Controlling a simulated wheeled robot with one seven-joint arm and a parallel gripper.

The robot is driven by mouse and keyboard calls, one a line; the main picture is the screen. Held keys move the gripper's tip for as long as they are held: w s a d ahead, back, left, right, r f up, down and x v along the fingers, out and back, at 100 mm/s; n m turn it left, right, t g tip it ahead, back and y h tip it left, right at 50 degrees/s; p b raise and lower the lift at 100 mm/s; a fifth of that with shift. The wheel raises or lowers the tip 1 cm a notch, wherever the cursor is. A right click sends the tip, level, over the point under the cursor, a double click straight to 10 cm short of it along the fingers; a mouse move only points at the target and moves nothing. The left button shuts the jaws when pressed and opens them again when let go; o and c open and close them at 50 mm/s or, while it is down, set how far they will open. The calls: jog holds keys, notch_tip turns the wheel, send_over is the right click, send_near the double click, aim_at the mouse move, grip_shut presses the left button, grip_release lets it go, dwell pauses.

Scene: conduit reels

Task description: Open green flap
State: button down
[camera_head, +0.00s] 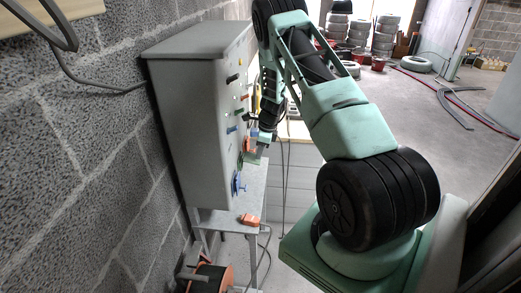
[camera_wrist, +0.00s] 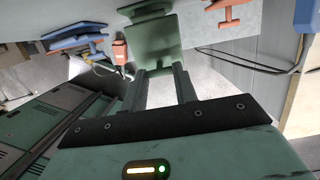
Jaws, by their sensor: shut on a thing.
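The green flap (camera_wrist: 155,42) fills the top middle of the wrist view, with a narrower green piece at its upper end by the grey panel. My gripper (camera_wrist: 161,72) is shut on the flap's near edge, one dark finger at each side. In the head view the flap (camera_head: 252,160) is a small green patch low on the front of the grey cabinet (camera_head: 182,110). My gripper (camera_head: 262,146) is beside it, partly hidden by small parts there. How far the flap stands open I cannot tell.
A blue handwheel (camera_head: 238,184) sits below the flap on the cabinet. Red (camera_wrist: 230,12) and blue (camera_wrist: 75,40) handles flank the flap in the wrist view. A grey table (camera_head: 232,219) below bears an orange block (camera_head: 250,220). Open floor lies to the right.

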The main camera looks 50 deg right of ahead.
jog(key=c, duration=1.1)
grip_release()
jog(key=b+v, duration=0.4)
jog(key=v, duration=1.3)
jog(key=shift+r, duration=0.15)
